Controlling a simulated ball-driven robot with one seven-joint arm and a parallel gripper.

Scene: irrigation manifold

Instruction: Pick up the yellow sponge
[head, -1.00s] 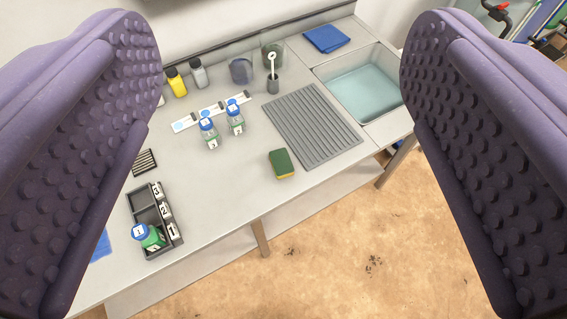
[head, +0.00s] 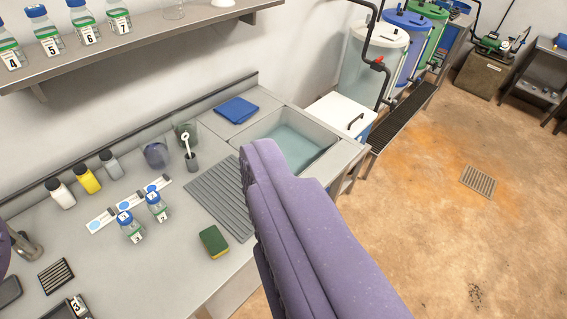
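The yellow sponge (head: 213,242) lies flat on the grey counter near its front edge, its dark green face up and a thin yellow side showing. My gripper (head: 132,198) is open, with its purple fingers wide apart. One finger reaches up through the middle of the picture, just right of the sponge in view. Only a sliver of the other finger shows at the left edge. Nothing is held between them, and the sponge is fully visible.
Behind the sponge are a ribbed grey drying mat (head: 215,190) and two blue-capped bottles (head: 131,228). A sink (head: 290,145) and blue cloth (head: 237,110) lie farther back. A shelf (head: 150,38) with numbered bottles overhangs the counter. Open floor lies right.

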